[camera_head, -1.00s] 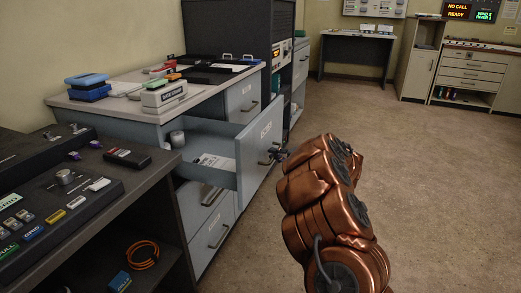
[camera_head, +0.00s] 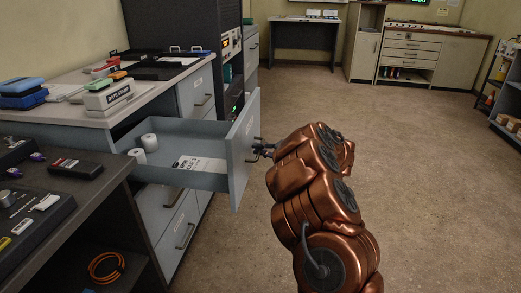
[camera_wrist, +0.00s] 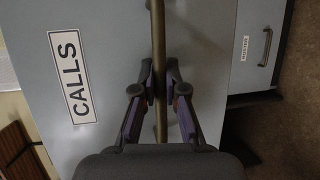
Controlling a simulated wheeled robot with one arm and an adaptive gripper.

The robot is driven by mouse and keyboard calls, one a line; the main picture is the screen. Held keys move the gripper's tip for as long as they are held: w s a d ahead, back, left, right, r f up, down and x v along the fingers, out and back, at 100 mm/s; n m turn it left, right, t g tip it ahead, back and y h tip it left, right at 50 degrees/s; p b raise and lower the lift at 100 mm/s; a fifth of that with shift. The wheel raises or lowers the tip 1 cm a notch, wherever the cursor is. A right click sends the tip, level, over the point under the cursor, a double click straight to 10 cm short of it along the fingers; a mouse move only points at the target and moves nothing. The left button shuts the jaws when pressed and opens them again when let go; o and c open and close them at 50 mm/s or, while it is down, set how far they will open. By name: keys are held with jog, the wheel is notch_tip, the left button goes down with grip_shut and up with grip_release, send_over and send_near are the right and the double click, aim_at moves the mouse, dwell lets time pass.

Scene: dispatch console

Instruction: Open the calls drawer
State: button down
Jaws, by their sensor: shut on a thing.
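The calls drawer (camera_head: 243,150) is pulled well out of the grey-blue cabinet in the head view. Its front carries a CALLS label (camera_wrist: 72,76) in the wrist view. Its bar handle (camera_wrist: 158,60) runs between my fingers. My gripper (camera_wrist: 160,92) is shut on this handle; in the head view my gripper (camera_head: 262,149) is at the outer face of the drawer front, partly hidden by my arm. Inside the drawer are two white rolls (camera_head: 146,146) and a printed white card (camera_head: 200,164).
A second drawer with a handle (camera_wrist: 266,47) is beside the calls drawer. The dark console desk (camera_head: 75,190) stands close at the left. The countertop (camera_head: 62,112) above holds a date stamp box (camera_head: 108,95). Open floor (camera_head: 420,170) lies to the right.

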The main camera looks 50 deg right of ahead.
jog(key=c, duration=1.5)
grip_release()
jog(key=shift+a, duration=0.15)
jog(key=shift+s, duration=0.15)
jog(key=v, duration=1.1)
jog(key=shift+s+r, duration=0.1)
jog(key=shift+s, duration=0.25)
